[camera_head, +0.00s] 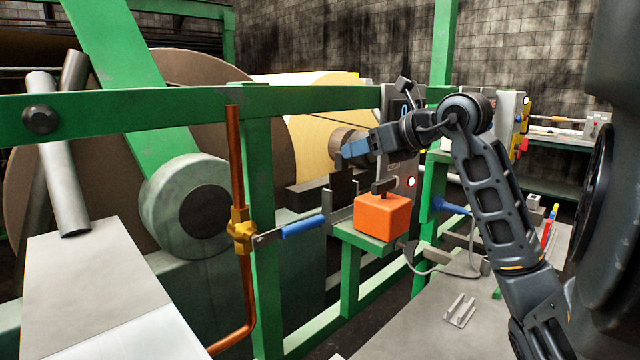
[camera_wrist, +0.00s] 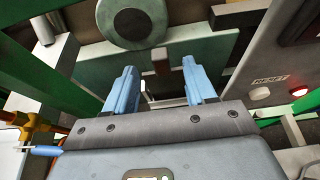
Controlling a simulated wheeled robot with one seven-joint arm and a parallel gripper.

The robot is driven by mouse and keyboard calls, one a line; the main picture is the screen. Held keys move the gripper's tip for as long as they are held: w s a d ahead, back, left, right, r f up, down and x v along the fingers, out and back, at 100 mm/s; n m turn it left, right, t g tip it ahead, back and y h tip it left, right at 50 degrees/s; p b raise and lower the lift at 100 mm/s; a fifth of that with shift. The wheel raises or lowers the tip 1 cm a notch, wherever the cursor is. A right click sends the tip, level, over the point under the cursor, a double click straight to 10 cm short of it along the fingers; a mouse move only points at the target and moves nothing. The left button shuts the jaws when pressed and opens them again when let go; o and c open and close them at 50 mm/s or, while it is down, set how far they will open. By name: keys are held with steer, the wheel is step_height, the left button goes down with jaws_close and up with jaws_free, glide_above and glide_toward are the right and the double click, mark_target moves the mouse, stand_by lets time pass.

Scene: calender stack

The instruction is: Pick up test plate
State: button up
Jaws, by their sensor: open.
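My gripper (camera_head: 355,148) is above the small green stand, in front of the large roll. Its two blue fingers are spread apart in the wrist view (camera_wrist: 160,76), with nothing visibly held between them. A dark upright plate (camera_head: 343,182), which looks like the test plate, stands just below the fingers in the head view, beside a grey bracket. In the wrist view a small brownish block (camera_wrist: 161,60) shows beyond the gap between the fingertips. I cannot tell whether it is the same plate. The plate's lower part is hard to make out.
An orange block (camera_head: 382,216) with a dark handle sits on the green stand. A copper pipe with a brass valve (camera_head: 241,230) and blue lever stands left. A grey control panel (camera_wrist: 270,65) with a reset button and red light is close right.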

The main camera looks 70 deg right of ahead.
mark_target(336, 155)
steer(key=shift+p+x, duration=1.1)
steer(key=shift+x, duration=2.95)
steer(key=shift+r, duration=0.1)
steer(key=shift+c, duration=0.3)
jaws_close()
